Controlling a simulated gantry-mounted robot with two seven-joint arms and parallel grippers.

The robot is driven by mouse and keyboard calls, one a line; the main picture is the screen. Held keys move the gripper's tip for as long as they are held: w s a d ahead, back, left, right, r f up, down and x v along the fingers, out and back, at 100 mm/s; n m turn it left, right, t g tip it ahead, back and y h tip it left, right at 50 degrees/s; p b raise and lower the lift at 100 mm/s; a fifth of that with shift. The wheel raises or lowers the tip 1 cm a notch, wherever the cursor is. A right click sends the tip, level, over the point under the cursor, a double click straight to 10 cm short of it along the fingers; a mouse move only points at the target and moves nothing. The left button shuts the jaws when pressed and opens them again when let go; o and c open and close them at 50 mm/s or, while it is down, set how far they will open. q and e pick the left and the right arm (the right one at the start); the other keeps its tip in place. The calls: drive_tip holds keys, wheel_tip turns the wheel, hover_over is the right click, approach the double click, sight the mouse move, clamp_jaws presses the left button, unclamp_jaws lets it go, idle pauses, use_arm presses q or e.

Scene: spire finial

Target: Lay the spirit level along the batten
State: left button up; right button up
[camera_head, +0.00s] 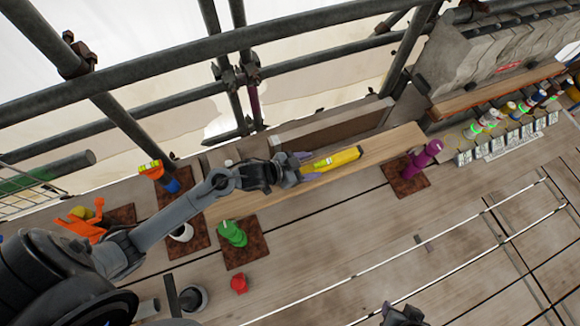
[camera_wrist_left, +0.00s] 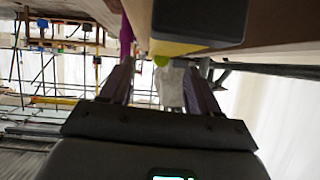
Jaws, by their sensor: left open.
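The yellow spirit level (camera_head: 337,160) lies lengthwise on the pale wooden batten (camera_head: 390,147), near its middle, in the head view. My left gripper (camera_head: 300,166) is at the level's left end, its jaws apart. In the left wrist view the two fingers (camera_wrist_left: 160,80) stand apart. A yellow surface (camera_wrist_left: 176,47) and a dark block, seemingly the level's end, are above the fingertips; I cannot tell whether they touch. My left arm hides part of the batten's left stretch. A dark tip at the bottom edge looks like my right gripper (camera_head: 403,316); its jaws are unclear.
A purple bottle (camera_head: 422,158) stands on a brown mat right of the level, close to the batten. A green object (camera_head: 232,233) on another mat and a red cap (camera_head: 239,283) lie in front. Scaffold tubes (camera_head: 200,60) run behind. The planks at lower right are mostly clear.

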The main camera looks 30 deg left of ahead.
use_arm(q)
drive_tip(key=v, duration=0.8)
drive_tip(key=shift+s+a+r, duration=0.1)
drive_tip(key=shift+s, duration=0.05)
